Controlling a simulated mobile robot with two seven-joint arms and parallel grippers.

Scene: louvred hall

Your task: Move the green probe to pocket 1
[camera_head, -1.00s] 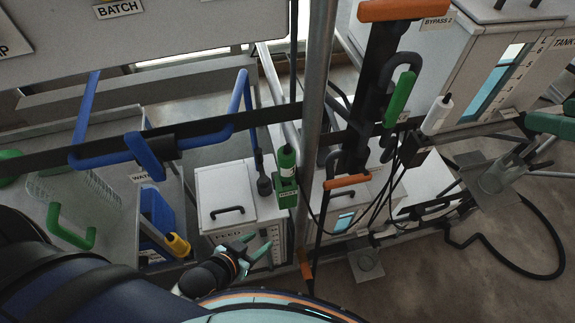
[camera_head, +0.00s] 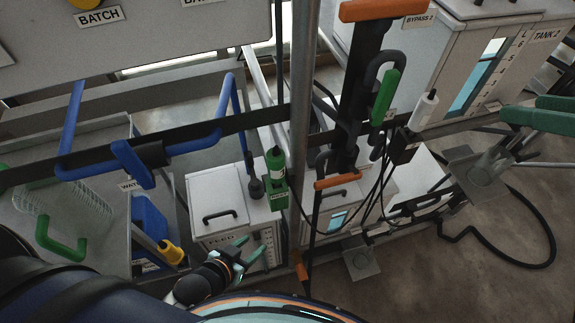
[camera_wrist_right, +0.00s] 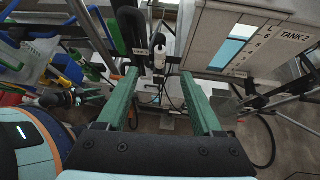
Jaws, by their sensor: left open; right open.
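The green probe (camera_head: 275,160) stands upright in a green holder (camera_head: 278,193) beside the grey upright post, left of the middle of the head view. My left gripper (camera_head: 253,252) is open and empty, below and slightly left of that holder, in front of the white feed box. My right gripper (camera_head: 516,109) is at the right edge of the head view, far from the green probe. In the right wrist view, the two green fingers of my right gripper (camera_wrist_right: 159,74) are wide apart with nothing between them. I cannot make out which place is pocket 1.
A white probe (camera_head: 424,110) stands in a black holder (camera_head: 404,146) with hanging black cables. A blue pipe (camera_head: 190,143), the grey post (camera_head: 301,120) and an orange-handled lever (camera_head: 340,182) crowd the middle. A black hose (camera_head: 550,230) loops on the floor at right.

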